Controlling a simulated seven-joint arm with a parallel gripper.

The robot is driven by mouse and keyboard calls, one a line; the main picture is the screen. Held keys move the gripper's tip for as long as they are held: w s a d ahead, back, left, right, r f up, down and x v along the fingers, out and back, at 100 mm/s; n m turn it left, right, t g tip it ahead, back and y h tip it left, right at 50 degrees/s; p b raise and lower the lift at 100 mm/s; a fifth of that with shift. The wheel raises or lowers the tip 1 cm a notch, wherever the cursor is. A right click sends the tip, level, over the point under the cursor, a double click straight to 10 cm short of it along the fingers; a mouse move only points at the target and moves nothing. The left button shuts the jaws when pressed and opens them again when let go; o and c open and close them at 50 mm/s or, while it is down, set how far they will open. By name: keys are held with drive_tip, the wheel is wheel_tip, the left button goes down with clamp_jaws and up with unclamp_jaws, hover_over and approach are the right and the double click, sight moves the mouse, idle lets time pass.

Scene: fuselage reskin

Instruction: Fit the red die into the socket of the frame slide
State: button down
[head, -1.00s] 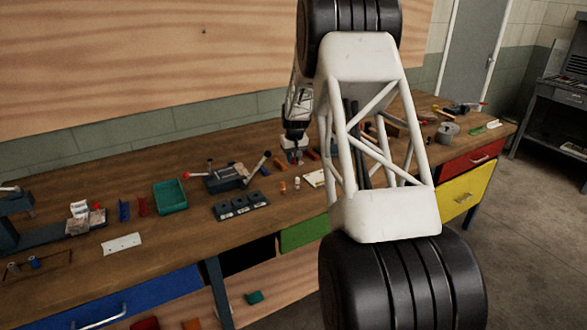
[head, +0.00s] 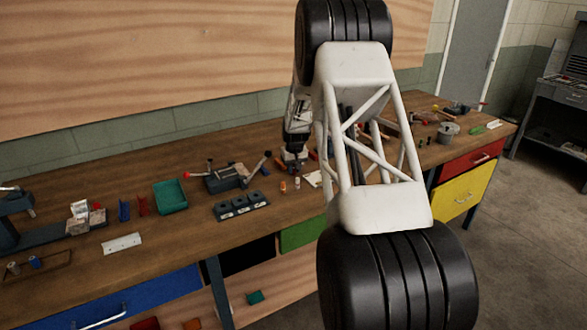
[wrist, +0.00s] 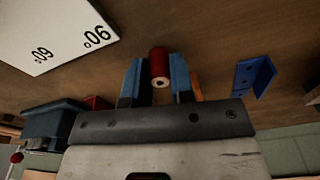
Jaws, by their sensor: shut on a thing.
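The red die (wrist: 159,64) is a small red cylinder with a hole in its pale end face. It sits between the two blue fingers of my gripper (wrist: 158,82) in the wrist view, and the gripper is shut on it. In the head view my gripper (head: 294,156) is low over the back of the bench, and the die cannot be made out there. A dark fixture with lever handles (head: 226,179) stands left of the gripper; it may be the frame slide, but I cannot tell. No socket can be made out on it.
A dark block with several holes (head: 241,206) lies in front of the fixture. A teal tray (head: 171,197) stands left. A white card with printed numbers (wrist: 62,30) and a blue bracket (wrist: 255,77) show in the wrist view. Small parts lie near the gripper.

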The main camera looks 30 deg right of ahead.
drive_tip(key=c, duration=1)
unclamp_jaws()
drive_tip(key=r, duration=0.4)
drive_tip(key=s+r, duration=0.1)
drive_tip(key=r, duration=0.7)
drive_tip(key=shift+s+a, duration=0.15)
drive_tip(key=shift+s, duration=0.05)
